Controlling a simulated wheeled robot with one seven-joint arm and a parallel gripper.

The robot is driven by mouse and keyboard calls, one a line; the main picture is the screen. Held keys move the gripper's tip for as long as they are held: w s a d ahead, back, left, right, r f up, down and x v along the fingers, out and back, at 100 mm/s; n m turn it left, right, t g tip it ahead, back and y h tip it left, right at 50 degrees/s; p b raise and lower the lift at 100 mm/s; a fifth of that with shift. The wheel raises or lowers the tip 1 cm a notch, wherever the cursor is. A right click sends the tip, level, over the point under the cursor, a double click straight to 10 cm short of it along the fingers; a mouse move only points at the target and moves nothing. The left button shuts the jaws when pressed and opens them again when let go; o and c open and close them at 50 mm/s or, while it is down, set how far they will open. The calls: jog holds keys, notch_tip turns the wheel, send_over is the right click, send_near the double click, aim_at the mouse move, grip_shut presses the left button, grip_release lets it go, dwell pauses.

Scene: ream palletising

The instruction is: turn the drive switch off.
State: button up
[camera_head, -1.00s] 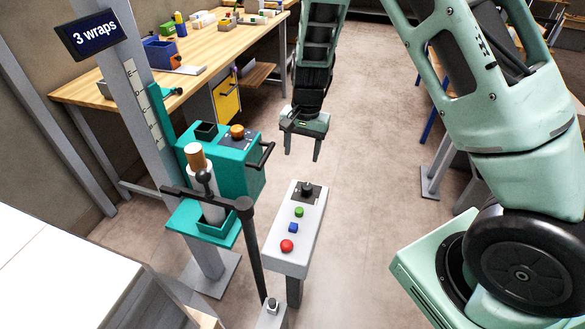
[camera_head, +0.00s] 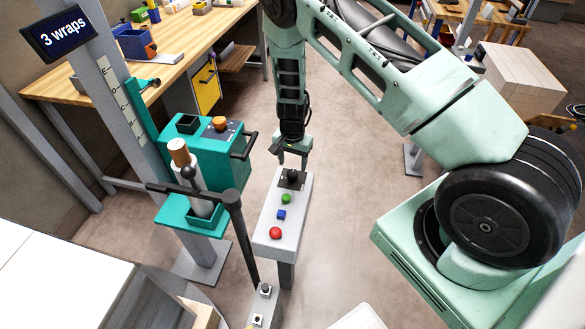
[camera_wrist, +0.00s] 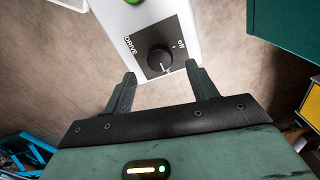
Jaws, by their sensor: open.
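The drive switch (camera_wrist: 160,59) is a black rotary knob on a dark plate lettered DRIVE and off, at the end of a pale control box. Its white mark points to the lower right in the wrist view, away from the "off" lettering. In the head view the switch (camera_head: 291,177) is at the far end of the box (camera_head: 262,243). My gripper (camera_wrist: 162,82) is open and empty, its two fingers apart on either side below the knob in the wrist view. In the head view my gripper (camera_head: 292,165) is just above and beyond the knob; contact cannot be told.
The box also carries a green button (camera_head: 286,198), a blue button (camera_head: 281,215) and a red button (camera_head: 275,233). A teal wrapping machine (camera_head: 205,155) with a black lever (camera_head: 230,197) stands close on the left.

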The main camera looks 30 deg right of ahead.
aim_at(293, 172)
jog(key=shift+f, duration=2.2)
jog(key=c, duration=1)
